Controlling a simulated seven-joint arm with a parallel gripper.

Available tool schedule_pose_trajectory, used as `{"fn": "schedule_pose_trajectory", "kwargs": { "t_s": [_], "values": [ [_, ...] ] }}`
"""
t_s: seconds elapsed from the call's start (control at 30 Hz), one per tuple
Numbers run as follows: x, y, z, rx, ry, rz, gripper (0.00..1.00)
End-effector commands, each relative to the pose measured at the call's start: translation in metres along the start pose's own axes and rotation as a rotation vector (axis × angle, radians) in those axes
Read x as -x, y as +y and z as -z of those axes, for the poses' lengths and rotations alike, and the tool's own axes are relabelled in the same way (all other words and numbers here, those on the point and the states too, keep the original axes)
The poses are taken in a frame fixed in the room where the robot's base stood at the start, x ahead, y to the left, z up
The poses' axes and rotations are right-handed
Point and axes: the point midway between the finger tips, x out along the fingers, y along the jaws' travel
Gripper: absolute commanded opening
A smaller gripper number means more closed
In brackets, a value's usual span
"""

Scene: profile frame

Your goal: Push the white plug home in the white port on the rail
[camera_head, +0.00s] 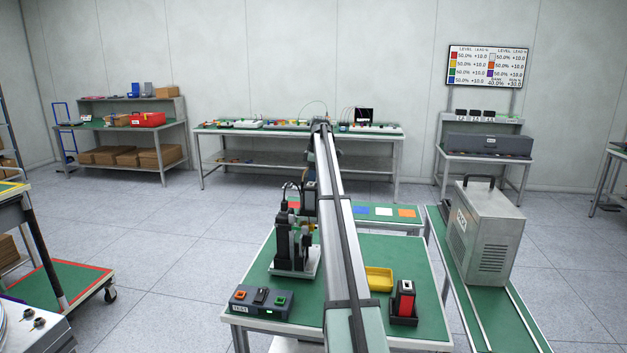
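I cannot make out the white plug, the white port or the rail; they are too small or hidden. A black upright fixture (283,240) with a pale base plate (294,270) stands on the green-topped table (405,262), left of a long grey beam that looks like my arm. Small coloured parts show at the fixture, too small to name. A dark grey part (310,197) beside the beam may belong to my arm's end. I cannot tell my gripper's fingers from the dark parts there, nor whether they hold anything.
A control box (262,301) marked TEST, a yellow tray (378,279) and a black holder with a red-and-white block (404,301) stand at the table's front. A grey metal case (482,235) stands to the right.

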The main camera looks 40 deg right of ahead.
Motion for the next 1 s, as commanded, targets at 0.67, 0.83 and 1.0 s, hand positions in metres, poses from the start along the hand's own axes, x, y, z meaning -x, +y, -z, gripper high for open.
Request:
{"fn": "schedule_pose_trajectory", "kwargs": {
  "t_s": [0.67, 0.83, 1.0],
  "values": [
    [0.114, 0.001, 0.0, -0.001, 0.0, -0.001, 0.65],
    [0.129, 0.001, 0.0, 0.0, 0.0, 0.0, 0.65],
    [0.134, 0.0, -0.001, 0.0, 0.0, 0.0, 0.65]
  ]
}}
